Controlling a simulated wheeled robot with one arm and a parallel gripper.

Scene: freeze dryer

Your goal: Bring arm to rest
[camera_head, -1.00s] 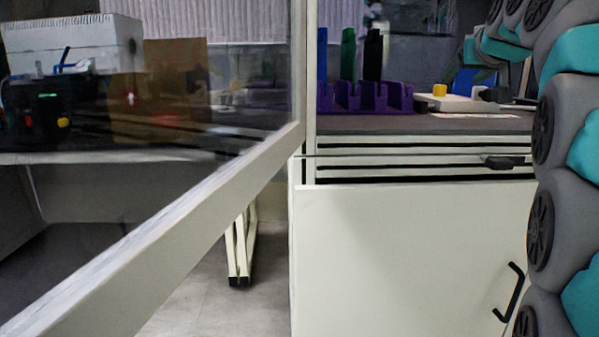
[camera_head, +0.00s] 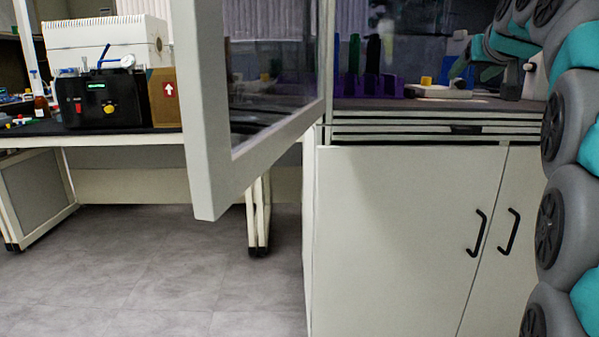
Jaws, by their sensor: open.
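My arm (camera_head: 569,165), in grey and teal links, rises along the right edge of the head view. It bends over at the top right, and a teal and grey link (camera_head: 512,38) reaches in front of the bench there. I cannot make out my gripper or its fingertips, and no held object shows.
An open glass door with a pale frame (camera_head: 208,120) juts towards me left of centre. A white cabinet (camera_head: 400,230) stands below a bench with a purple rack (camera_head: 386,86). A table (camera_head: 150,139) at left carries a black device (camera_head: 98,100). Grey floor (camera_head: 160,270) at lower left is clear.

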